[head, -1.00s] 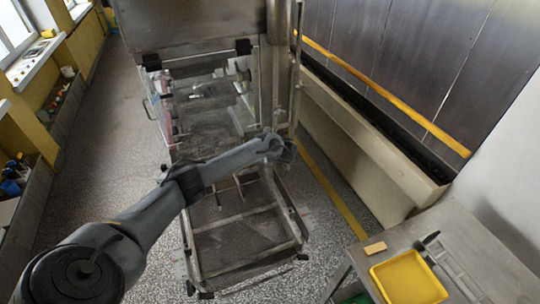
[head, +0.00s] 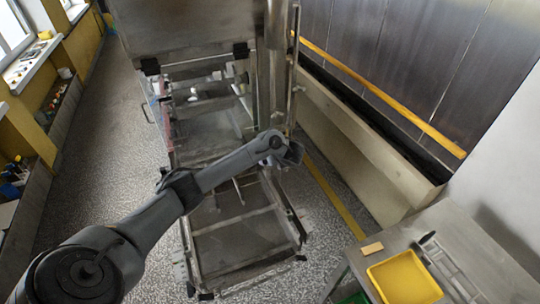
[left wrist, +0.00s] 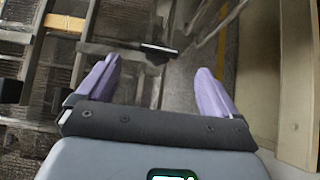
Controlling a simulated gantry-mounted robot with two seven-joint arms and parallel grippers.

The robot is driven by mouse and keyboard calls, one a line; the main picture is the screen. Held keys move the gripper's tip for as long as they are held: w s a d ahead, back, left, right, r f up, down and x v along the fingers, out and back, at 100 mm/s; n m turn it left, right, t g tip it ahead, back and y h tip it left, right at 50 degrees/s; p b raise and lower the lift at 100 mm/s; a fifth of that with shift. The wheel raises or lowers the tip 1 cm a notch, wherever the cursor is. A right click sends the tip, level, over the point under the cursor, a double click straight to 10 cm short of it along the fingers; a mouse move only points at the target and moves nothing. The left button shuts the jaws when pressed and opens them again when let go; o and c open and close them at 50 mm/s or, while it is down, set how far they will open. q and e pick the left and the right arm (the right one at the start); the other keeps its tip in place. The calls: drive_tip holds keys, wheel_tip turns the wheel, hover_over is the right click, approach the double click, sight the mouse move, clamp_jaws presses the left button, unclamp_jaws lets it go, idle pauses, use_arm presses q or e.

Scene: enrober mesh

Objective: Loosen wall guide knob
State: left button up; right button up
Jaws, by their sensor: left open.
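The enrober (head: 185,30) is a steel machine with an open frame section (head: 238,240) low in front of it. My left arm reaches across it from the left, and its gripper (head: 293,153) is at the frame's right side. In the left wrist view the left gripper (left wrist: 153,92) is open, with two pale purple fingers apart and nothing between them. A dark fitting with a light edge (left wrist: 160,49) lies beyond the fingers, apart from them. I cannot tell whether it is the wall guide knob. My right gripper is not in view.
A steel table (head: 450,230) at the lower right holds a yellow tray (head: 403,278) and a small tan block (head: 372,248). A beige ledge (head: 370,150) runs along the right wall. Speckled floor left of the machine is free.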

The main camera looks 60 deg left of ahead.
use_arm(q)
drive_tip(key=v, duration=0.3)
drive_tip(key=shift+s+d+r+p, duration=0.1)
drive_tip(key=shift+d+r+p, duration=0.1)
drive_tip(key=shift+p, duration=0.2)
